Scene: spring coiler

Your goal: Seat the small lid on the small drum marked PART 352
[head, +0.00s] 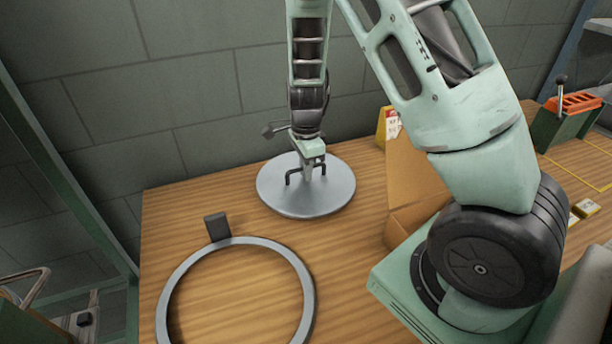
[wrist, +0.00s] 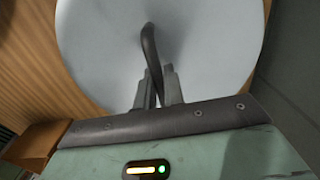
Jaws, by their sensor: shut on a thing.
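A round grey lid (head: 330,200) with a dark bar handle (head: 291,176) is at the back of the wooden table in the head view. My gripper (head: 307,172) comes down over its middle and is shut on the handle. In the wrist view the lid (wrist: 215,45) fills most of the picture, and the dark handle (wrist: 149,45) runs between the two fingers of my gripper (wrist: 158,90). I cannot tell whether the lid rests on the table or is slightly above it. No drum marked PART 352 can be made out in either view.
A flat grey ring (head: 300,268) with a dark upright block (head: 217,227) is at the table's front left. A brown open box (head: 415,178) stands right of the lid. A green box with an orange top and lever (head: 570,105) is far right. A block wall (head: 215,100) rises behind.

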